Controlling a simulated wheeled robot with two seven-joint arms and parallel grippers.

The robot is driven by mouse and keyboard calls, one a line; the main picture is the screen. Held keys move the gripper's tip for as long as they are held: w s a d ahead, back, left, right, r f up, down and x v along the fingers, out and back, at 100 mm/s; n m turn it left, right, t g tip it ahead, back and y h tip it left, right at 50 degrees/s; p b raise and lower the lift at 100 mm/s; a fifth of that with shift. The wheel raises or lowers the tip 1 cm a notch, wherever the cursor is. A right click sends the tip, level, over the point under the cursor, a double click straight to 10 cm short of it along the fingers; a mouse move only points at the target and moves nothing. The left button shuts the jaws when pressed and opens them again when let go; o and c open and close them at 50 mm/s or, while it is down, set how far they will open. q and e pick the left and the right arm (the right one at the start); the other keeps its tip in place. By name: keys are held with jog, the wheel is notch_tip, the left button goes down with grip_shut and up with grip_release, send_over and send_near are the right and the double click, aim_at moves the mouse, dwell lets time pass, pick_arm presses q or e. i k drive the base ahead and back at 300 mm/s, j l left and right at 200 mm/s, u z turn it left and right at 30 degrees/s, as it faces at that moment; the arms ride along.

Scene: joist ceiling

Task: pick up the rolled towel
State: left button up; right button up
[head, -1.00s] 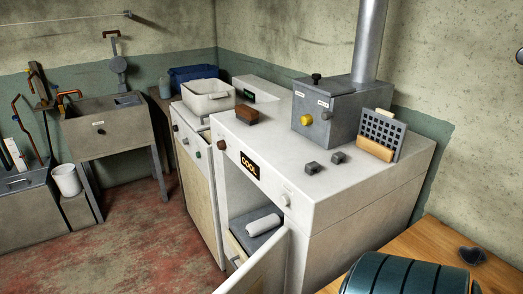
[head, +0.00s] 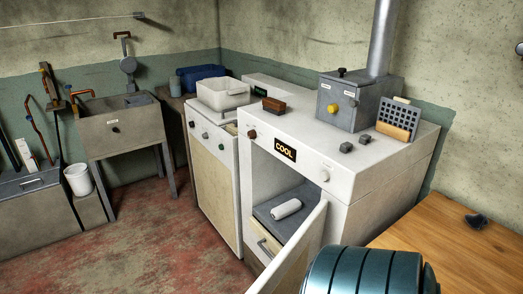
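The rolled towel (head: 286,208) is a small white roll. It lies on its side on a flat grey surface (head: 268,212) inside the open lower bay of the white COOL-marked cabinet (head: 350,190). The bay's door (head: 300,245) stands swung open, to the right of the towel and nearer to me. The towel shows whole, with nothing touching it from above. Neither of my grippers is in view.
A wooden tabletop (head: 455,250) fills the lower right. A teal ribbed rounded form (head: 365,272) is close in front; I cannot tell what it belongs to. The red-grey floor (head: 165,245) at left is clear.

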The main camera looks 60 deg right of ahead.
aim_at(292, 207)
jog(key=i+j+z, duration=0.1)
jog(key=i+j, duration=0.55)
jog(key=i+z, duration=0.45)
jog(key=i+j+z, duration=0.2)
jog(key=i+z, duration=0.45)
jog(key=z, duration=0.2)
jog(key=i+z, duration=0.2)
jog(key=z, duration=0.2)
jog(key=i+j+z, duration=0.1)
jog(key=z, duration=0.3)
jog(key=i+j+z, duration=0.2)
jog(key=z, duration=0.2)
jog(key=i+z, duration=0.15)
jog(key=z, duration=0.25)
jog(key=i+j+z, duration=0.15)
jog(key=z, duration=0.25)
jog(key=i+j+z, duration=0.1)
jog(key=z, duration=0.3)
jog(key=i+j+z, duration=0.1)
jog(key=j+z, duration=0.3)
jog(key=i+j+z, duration=0.15)
jog(key=z, duration=0.2)
jog(key=i+j+z, duration=0.15)
jog(key=j+z, duration=0.2)
